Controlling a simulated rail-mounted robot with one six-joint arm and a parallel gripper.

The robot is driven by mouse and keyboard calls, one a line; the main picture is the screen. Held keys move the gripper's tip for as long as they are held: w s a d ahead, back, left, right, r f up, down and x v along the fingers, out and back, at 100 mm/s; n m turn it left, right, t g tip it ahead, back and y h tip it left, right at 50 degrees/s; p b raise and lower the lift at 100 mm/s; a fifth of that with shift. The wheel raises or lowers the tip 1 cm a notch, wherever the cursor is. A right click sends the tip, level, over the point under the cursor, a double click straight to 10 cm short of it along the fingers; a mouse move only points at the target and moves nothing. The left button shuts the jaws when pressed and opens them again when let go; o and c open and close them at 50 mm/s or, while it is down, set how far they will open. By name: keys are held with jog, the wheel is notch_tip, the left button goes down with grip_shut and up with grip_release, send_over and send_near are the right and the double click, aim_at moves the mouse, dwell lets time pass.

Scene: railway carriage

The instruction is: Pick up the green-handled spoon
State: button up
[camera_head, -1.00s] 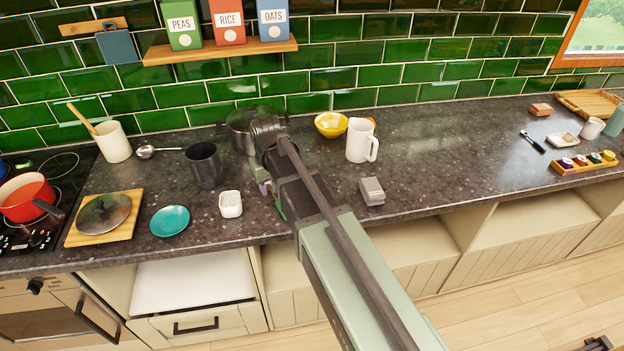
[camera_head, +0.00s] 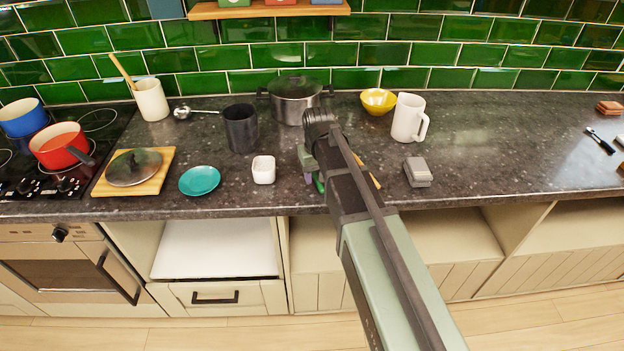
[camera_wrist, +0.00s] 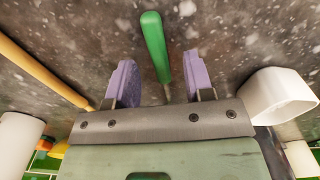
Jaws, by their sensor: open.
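The green-handled spoon (camera_wrist: 154,45) shows in the wrist view as a green handle with a thinner shaft running back between my fingers. It lies on the dark speckled worktop; its far end is hidden behind my gripper. My gripper (camera_wrist: 160,82) is open, with one purple finger on each side of the spoon and visible gaps to both. In the head view my gripper (camera_head: 312,172) is low over the worktop near its front edge. A bit of green (camera_head: 319,182) beside it looks like the handle, mostly hidden by my arm.
A white square pot (camera_head: 263,170) stands close left of my gripper. A wooden stick (camera_wrist: 40,68) lies on the other side, also visible in the head view (camera_head: 367,170). A grey box (camera_head: 418,172), white jug (camera_head: 409,118), dark cup (camera_head: 240,128) and steel pot (camera_head: 296,99) stand around.

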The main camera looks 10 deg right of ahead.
jog(key=shift+f, duration=0.8)
jog(key=shift+r, duration=0.25)
grip_shut()
jog(key=shift+r, duration=0.15)
